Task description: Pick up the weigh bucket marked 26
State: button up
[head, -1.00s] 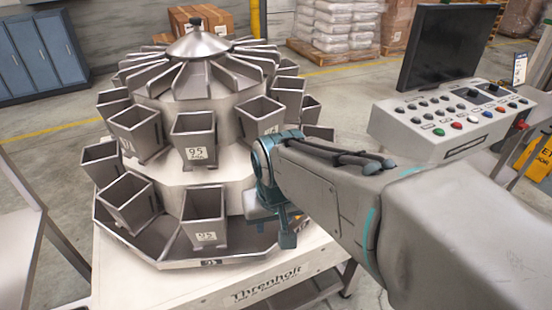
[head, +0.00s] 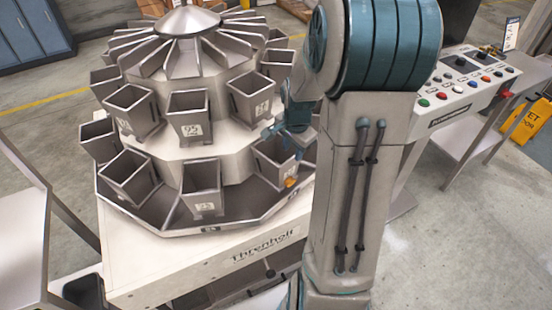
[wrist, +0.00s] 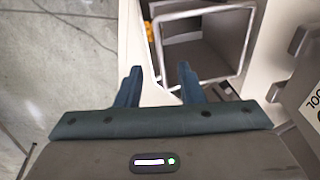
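Grey metal weigh buckets hang in two tiers around the weigher. No label reads clearly as 26. The lower right bucket (head: 272,162), nearest my gripper, has a small pale label too small to read. My gripper (head: 290,140) is beside that bucket, partly hidden by my arm.
The upper front bucket (head: 187,127) is marked 95. A lower front bucket (head: 200,180) is close by. The ring tray (head: 185,229) runs below the buckets. A control console (head: 470,92) stands right; a grey bench (head: 25,225) stands left. An orange object (head: 290,182) shows by the lower right bucket.

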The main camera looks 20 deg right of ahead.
jog(key=p, duration=0.1)
send_near(289, 175)
jog(key=shift+w+d+f, duration=0.1)
jog(key=shift+w+f, duration=0.15)
jog(key=shift+f, duration=0.65)
jog(key=shift+w+f, duration=0.25)
jog(key=shift+f, duration=0.65)
jog(key=shift+w+d+f, duration=0.1)
jog(key=shift+w+f, duration=0.15)
jog(key=shift+f, duration=0.6)
jog(key=shift+r, duration=0.1)
grip_shut()
